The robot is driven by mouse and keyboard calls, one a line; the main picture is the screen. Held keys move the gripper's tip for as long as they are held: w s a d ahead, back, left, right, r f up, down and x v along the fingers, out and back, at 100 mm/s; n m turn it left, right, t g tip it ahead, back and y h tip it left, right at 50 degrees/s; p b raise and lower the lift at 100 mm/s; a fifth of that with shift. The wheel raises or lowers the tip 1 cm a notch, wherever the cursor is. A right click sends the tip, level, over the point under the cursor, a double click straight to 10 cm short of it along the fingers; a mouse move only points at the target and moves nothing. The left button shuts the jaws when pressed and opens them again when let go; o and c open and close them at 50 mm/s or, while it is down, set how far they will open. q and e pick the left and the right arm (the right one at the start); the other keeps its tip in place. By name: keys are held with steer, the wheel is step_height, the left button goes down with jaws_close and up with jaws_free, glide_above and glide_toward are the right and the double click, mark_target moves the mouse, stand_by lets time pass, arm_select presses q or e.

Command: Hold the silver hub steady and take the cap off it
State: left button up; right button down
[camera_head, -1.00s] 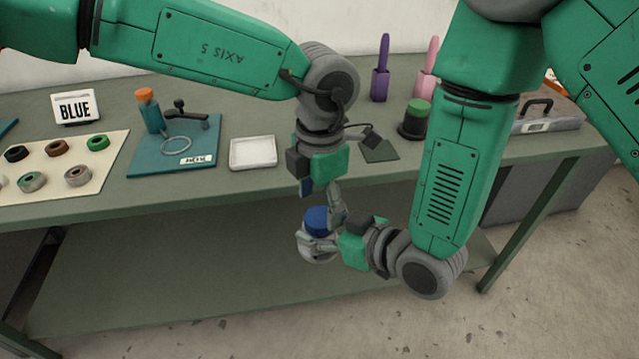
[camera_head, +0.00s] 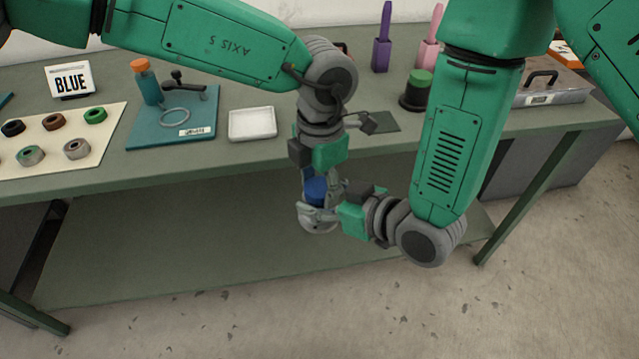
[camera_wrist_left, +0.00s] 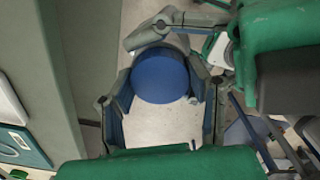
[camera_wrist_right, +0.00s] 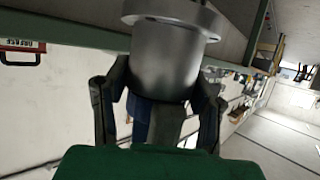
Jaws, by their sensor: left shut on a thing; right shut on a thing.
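The silver hub (camera_head: 317,222) is held in the air in front of the bench, with the blue cap (camera_head: 315,190) on its top. My right gripper (camera_wrist_right: 160,92) is shut on the hub from the side; the metal hub (camera_wrist_right: 168,58) fills the space between its fingers in the right wrist view. My left gripper (camera_wrist_left: 162,88) comes from above and is shut on the cap, a round blue disc (camera_wrist_left: 160,76) between its fingers in the left wrist view. In the head view the left fingers partly hide the cap.
Behind, the bench carries a BLUE card (camera_head: 71,80), a mat of ring parts (camera_head: 55,165), a teal board (camera_head: 165,135), a white tray (camera_head: 252,123), a green-topped black part (camera_head: 416,92) and a grey case (camera_head: 548,92). The bench edge (camera_head: 230,160) lies just behind the grippers.

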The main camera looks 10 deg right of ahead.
arm_select(q)
steer(key=n, duration=0.3)
steer(key=shift+n, duration=0.3)
steer(key=n, duration=0.5)
steer(key=o, duration=1.3)
steer(key=shift+d+r, duration=0.1)
